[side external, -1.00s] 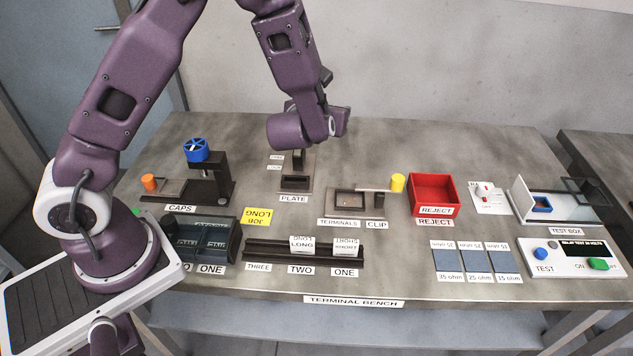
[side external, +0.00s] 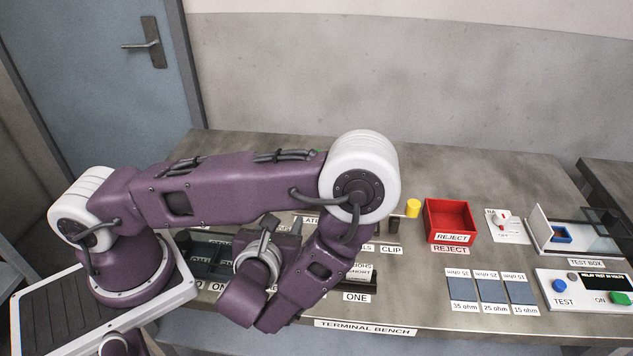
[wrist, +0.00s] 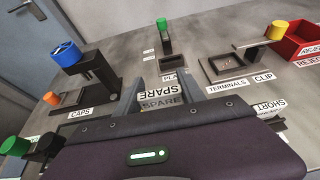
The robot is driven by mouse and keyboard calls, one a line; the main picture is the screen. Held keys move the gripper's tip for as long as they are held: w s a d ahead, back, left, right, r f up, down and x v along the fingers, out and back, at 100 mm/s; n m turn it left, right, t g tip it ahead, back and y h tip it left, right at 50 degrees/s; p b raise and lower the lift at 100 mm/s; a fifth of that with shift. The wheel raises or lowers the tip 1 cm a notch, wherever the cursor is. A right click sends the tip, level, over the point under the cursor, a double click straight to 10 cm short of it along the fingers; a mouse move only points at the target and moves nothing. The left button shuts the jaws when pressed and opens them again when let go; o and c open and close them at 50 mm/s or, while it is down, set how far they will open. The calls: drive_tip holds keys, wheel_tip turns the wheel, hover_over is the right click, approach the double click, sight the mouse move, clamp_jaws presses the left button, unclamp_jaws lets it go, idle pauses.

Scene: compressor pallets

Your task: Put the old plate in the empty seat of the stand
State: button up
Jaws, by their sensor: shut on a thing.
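My gripper (wrist: 172,92) is shut on a plate marked SPARE (wrist: 161,91), whose white label shows between the grey fingers in the wrist view. In the side view my gripper (side external: 267,238) is low over the front left of the bench, partly covered by my arm. The dark stand with numbered seats (side external: 362,284) is mostly hidden behind my arm there; only its ONE end shows, with a plate marked SHORT (side external: 360,269) in it. That SHORT plate also shows at right in the wrist view (wrist: 268,106). Seat THREE is hidden now.
A dark tray (side external: 190,243) lies left of my gripper. The CAPS fixture with a blue wheel (wrist: 67,53) and the PLATE fixture (wrist: 172,63) stand behind. The red reject bin (side external: 450,222), yellow cylinder (side external: 413,208) and test box (side external: 574,237) are right.

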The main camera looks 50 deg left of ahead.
drive_tip(key=shift+s+a+f, duration=0.15)
drive_tip(key=shift+s+f, duration=0.15)
drive_tip(key=shift+f, duration=0.9)
drive_tip(key=shift+s+a+f, duration=0.1)
drive_tip(key=shift+s+f, duration=0.25)
drive_tip(key=shift+f, duration=0.9)
drive_tip(key=shift+s+a+f, duration=0.15)
drive_tip(key=shift+s+f, duration=0.15)
drive_tip(key=shift+f, duration=0.9)
drive_tip(key=shift+f, duration=0.5)
drive_tip(key=o, duration=1.6)
drive_tip(key=shift+c, duration=0.2)
